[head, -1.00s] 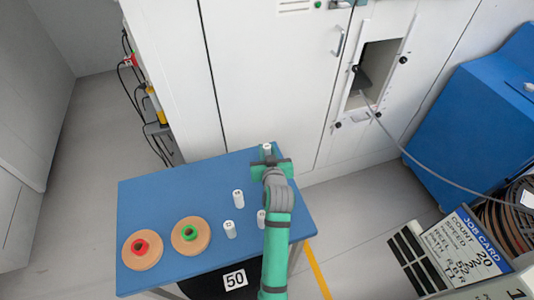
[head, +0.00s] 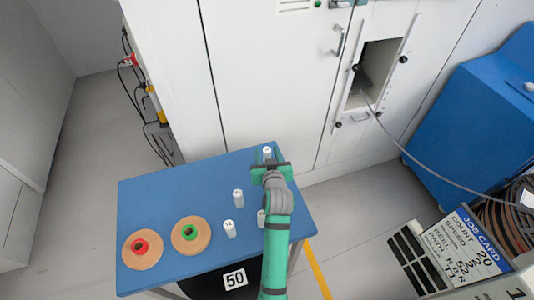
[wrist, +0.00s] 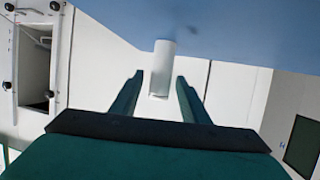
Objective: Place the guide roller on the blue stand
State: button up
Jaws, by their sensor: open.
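A white guide roller (head: 267,152) stands upright near the back edge of the blue-topped stand (head: 150,200), just beyond my gripper (head: 270,168). In the wrist view the same roller (wrist: 162,65) meets the blue surface (wrist: 225,25) at the top of the picture. My gripper (wrist: 159,77) is open there, with one finger to each side of the roller and a visible gap on both sides. Other white rollers stand on the blue top: one at the middle (head: 238,198), one nearer the front (head: 229,229), and one partly hidden by my arm (head: 261,218).
Two tan reels, one with a red core (head: 141,250) and one with a green core (head: 190,235), lie at the front left of the top. A white cabinet (head: 270,70) stands close behind. A blue machine (head: 470,120) and job card (head: 465,245) are at the right.

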jog(key=v, duration=1.2)
